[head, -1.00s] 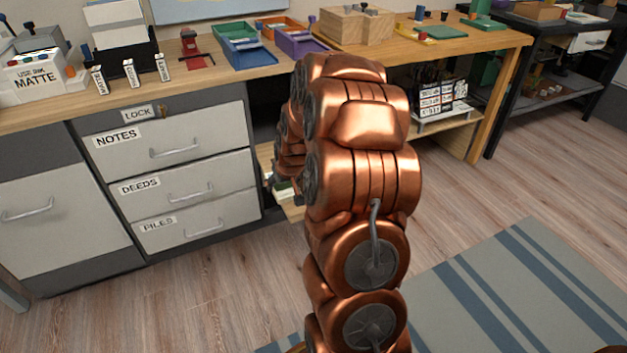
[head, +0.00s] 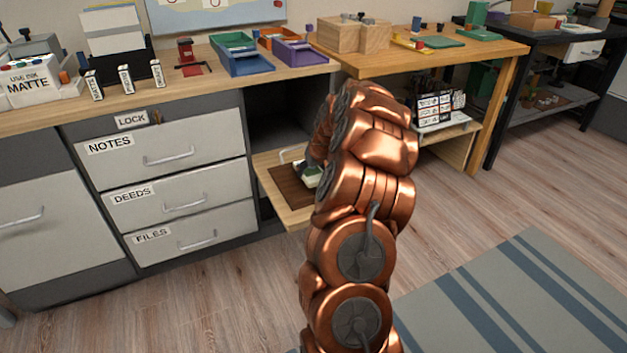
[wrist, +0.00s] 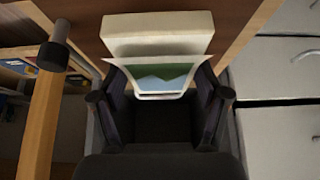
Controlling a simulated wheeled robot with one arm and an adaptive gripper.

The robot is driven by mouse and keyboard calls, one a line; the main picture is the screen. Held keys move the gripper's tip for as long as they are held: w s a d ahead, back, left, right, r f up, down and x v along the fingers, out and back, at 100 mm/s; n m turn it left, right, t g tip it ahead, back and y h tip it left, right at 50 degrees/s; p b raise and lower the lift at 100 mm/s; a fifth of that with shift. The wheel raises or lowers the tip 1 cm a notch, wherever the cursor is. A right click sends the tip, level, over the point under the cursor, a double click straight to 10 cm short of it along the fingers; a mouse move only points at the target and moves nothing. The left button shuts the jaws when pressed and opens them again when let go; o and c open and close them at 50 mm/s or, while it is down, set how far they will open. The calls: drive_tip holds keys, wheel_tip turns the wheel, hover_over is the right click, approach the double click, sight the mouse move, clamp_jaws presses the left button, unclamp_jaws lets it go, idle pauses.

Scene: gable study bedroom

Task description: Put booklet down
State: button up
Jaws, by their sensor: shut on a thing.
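My gripper (wrist: 161,98) has its two dark fingers on either side of a booklet (wrist: 158,80) with a blue and green picture on a white cover. The gripper is shut on the booklet. In the wrist view, a thick cream block (wrist: 158,34) lies just beyond the booklet; I cannot tell whether they touch. Below is a wooden pull-out shelf with a dark brown inset (head: 292,189). A small white and green item (head: 307,175), probably the booklet, shows over the shelf beside my arm. My arm hides most of the gripper in the head view.
Closed drawers labelled NOTES (head: 168,148), DEEDS and FILES stand left of the shelf. The desktop above holds blue (head: 241,60) and purple (head: 299,52) trays. A rack of cards (head: 437,107) stands on a low shelf at right. Open floor and a striped rug (head: 520,290) lie right.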

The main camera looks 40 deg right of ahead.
sight(316, 173)
drive_tip(key=shift+d+f, duration=0.1)
drive_tip(key=shift+d, duration=0.3)
drive_tip(key=shift+f, duration=0.15)
drive_tip(key=shift+d+f+b, duration=0.1)
drive_tip(key=shift+f+b, duration=0.85)
drive_tip(key=shift+f, duration=0.65)
drive_tip(key=shift+f, duration=0.1)
drive_tip(key=o, duration=1.2)
